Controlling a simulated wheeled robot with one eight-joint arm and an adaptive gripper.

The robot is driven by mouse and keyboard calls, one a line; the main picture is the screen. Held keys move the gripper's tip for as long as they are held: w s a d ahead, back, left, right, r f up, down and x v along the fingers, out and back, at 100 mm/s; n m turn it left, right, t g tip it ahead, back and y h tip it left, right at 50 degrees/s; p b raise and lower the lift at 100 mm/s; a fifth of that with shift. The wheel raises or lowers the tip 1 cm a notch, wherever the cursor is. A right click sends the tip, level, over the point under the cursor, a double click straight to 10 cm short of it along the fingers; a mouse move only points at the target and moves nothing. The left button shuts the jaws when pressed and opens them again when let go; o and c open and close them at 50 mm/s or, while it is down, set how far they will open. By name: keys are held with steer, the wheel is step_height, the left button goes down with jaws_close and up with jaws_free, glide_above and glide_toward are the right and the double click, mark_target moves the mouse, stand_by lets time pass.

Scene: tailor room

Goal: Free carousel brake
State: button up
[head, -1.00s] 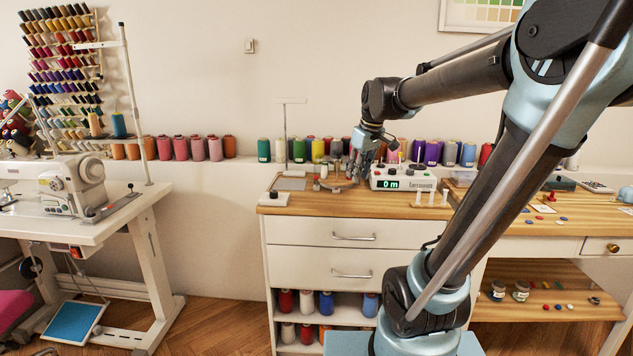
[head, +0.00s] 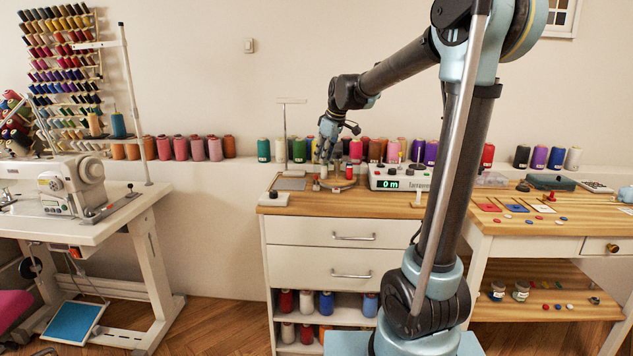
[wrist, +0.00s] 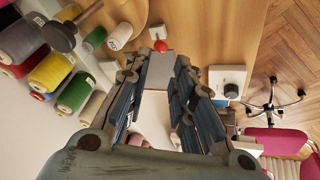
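The small round wooden carousel (head: 340,184) stands on the cabinet top, with small spools on it, among them a red one (head: 349,171). Part of a round wooden disc (wrist: 128,12) shows at the top of the wrist view, with green and white spools by it. A red ball knob (wrist: 160,46) on a pale post sits just beyond my fingertips; it may be the brake handle. My gripper (head: 327,150) hangs above the carousel's left side, partly hiding what lies behind it. In the wrist view my gripper (wrist: 158,75) has its fingers apart, with nothing held between them.
A grey plate (head: 290,184) and a white box with a dark knob (head: 273,198) lie to the left. A thin stand (head: 285,135) rises close behind. A counter box reading "0 m" (head: 399,178) is to the right. Large spools line the back ledge.

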mark_target(316, 177)
steer(key=x, duration=1.2)
steer(key=shift+s, duration=0.1)
